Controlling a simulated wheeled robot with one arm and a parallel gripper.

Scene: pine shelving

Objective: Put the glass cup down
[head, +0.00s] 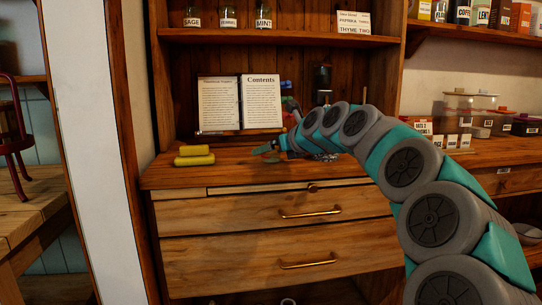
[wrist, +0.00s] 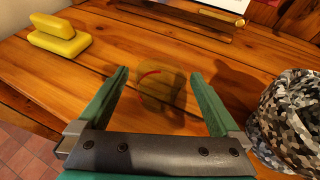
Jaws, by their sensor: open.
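The glass cup (wrist: 162,92) is see-through, with a small red mark on it. In the wrist view it appears to stand on the wooden counter (wrist: 95,72), between my gripper's fingers, with a gap on each side. My gripper (wrist: 159,73) has two green fingers, spread open and holding nothing. In the head view my gripper (head: 268,148) is low over the counter (head: 240,174). I cannot make out the cup in the head view.
Two yellow blocks (wrist: 58,36) lie stacked at the left. A mosaic-patterned vessel (wrist: 290,120) stands close to the right of my gripper. An open book (head: 240,102) on a stand is at the back. Bare counter lies between the blocks and my gripper.

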